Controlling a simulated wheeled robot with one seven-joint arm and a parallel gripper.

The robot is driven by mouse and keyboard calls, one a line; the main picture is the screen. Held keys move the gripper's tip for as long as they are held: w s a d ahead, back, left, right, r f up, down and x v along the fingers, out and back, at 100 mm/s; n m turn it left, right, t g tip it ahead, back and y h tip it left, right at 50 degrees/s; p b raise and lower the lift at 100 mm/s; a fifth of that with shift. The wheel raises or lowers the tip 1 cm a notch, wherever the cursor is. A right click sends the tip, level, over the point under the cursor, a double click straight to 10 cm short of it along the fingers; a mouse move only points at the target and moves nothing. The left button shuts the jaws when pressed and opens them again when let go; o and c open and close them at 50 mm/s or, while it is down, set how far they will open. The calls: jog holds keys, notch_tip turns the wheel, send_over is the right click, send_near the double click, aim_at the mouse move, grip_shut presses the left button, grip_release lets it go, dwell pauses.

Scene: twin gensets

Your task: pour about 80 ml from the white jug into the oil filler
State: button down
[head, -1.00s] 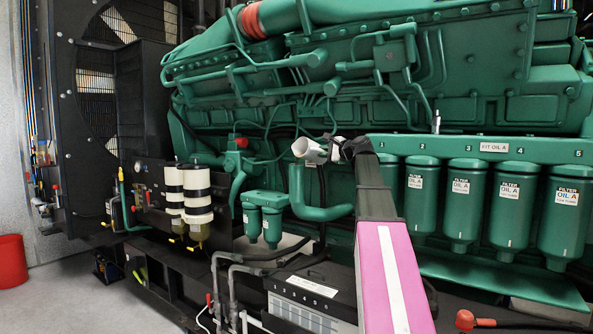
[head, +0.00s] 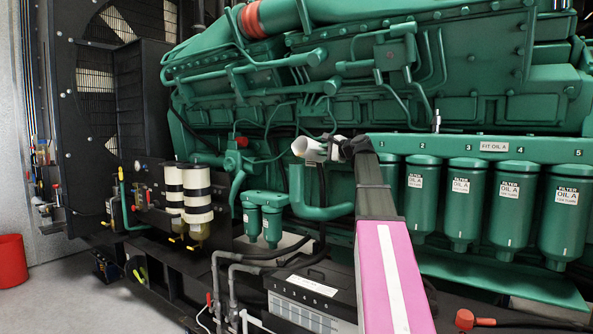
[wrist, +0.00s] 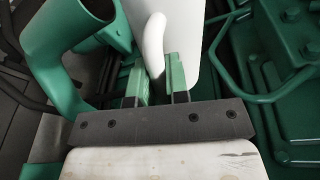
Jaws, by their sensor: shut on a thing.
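The white jug (head: 309,149) is tipped, its mouth towards the left, over the top of the oil filler (head: 297,186), an upright green pipe with a bend at its foot. My gripper (head: 338,150) is at the jug's right side. In the wrist view my gripper (wrist: 160,84) is shut on the handle of the white jug (wrist: 181,30). The open mouth of the oil filler (wrist: 60,70) shows there to the left of the jug. The jug's inside and its liquid level are hidden. I cannot make out a stream.
The green engine (head: 350,90) fills the space behind. Green oil filters (head: 468,205) hang in a row to the right. White-and-black filters (head: 197,195) stand at the left. A battery (head: 305,290) sits below. A red bucket (head: 12,262) stands on the floor at far left.

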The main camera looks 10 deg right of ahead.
jog(key=shift+w+d+f+m, duration=0.1)
jog(key=shift+d+f+m, duration=0.05)
jog(key=shift+f+m, duration=0.3)
jog(key=shift+m+y, duration=0.3)
jog(key=shift+m, duration=0.25)
jog(key=shift+r+m, duration=0.15)
jog(key=shift+m, duration=0.35)
jog(key=shift+r+m, duration=0.2)
jog(key=shift+m, duration=0.5)
jog(key=shift+r, duration=0.1)
